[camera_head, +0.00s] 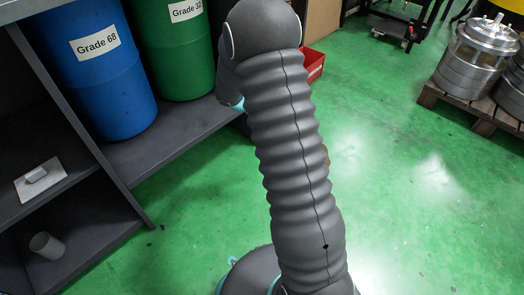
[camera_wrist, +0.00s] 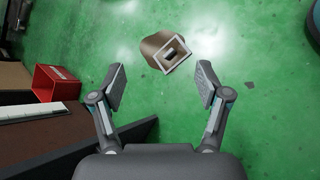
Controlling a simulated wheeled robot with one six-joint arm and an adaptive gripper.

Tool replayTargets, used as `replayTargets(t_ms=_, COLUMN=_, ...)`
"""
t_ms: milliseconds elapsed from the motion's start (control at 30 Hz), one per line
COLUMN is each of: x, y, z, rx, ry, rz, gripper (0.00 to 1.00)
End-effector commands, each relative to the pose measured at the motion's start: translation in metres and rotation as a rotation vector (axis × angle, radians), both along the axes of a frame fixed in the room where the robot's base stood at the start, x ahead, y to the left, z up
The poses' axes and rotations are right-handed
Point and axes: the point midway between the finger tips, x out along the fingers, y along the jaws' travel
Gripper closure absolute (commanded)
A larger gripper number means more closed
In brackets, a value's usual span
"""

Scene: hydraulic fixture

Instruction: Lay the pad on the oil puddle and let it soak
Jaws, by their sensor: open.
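A flat, pale pad (camera_head: 40,180) with a raised grip on top lies on the dark shelf at the left of the head view. My gripper (camera_wrist: 162,84) is open and empty in the wrist view, with its two fingers spread above the green floor. In the head view my arm hides the gripper.
A red bin (camera_wrist: 55,83) stands left, near a dark shelf edge (camera_wrist: 75,135). Blue (camera_head: 90,70) and green (camera_head: 175,45) drums stand on the shelf. A pallet (camera_head: 455,108) holds metal vessels.

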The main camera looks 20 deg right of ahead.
Motion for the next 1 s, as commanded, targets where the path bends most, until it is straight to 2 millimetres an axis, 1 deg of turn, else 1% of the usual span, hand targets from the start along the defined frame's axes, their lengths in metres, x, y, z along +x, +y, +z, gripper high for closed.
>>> replayTargets(t_ms=33, x=-0.008, y=0.006, z=0.019, rx=0.023, ry=-0.042, rz=-0.026, gripper=0.24)
replayTargets(t_ms=100, x=-0.02, y=0.015, z=0.04, rx=0.06, ry=-0.096, rz=-0.064, gripper=0.24)
replayTargets(t_ms=200, x=-0.038, y=0.028, z=0.069, rx=0.115, ry=-0.172, rz=-0.119, gripper=0.24)
replayTargets(t_ms=400, x=-0.078, y=0.056, z=0.117, rx=0.234, ry=-0.322, rz=-0.221, gripper=0.24)
replayTargets(t_ms=600, x=-0.121, y=0.086, z=0.155, rx=0.364, ry=-0.47, rz=-0.313, gripper=0.24)
replayTargets(t_ms=700, x=-0.144, y=0.101, z=0.17, rx=0.434, ry=-0.54, rz=-0.356, gripper=0.24)
replayTargets(t_ms=800, x=-0.165, y=0.117, z=0.183, rx=0.507, ry=-0.612, rz=-0.396, gripper=0.24)
replayTargets(t_ms=1000, x=-0.209, y=0.147, z=0.202, rx=0.662, ry=-0.746, rz=-0.471, gripper=0.24)
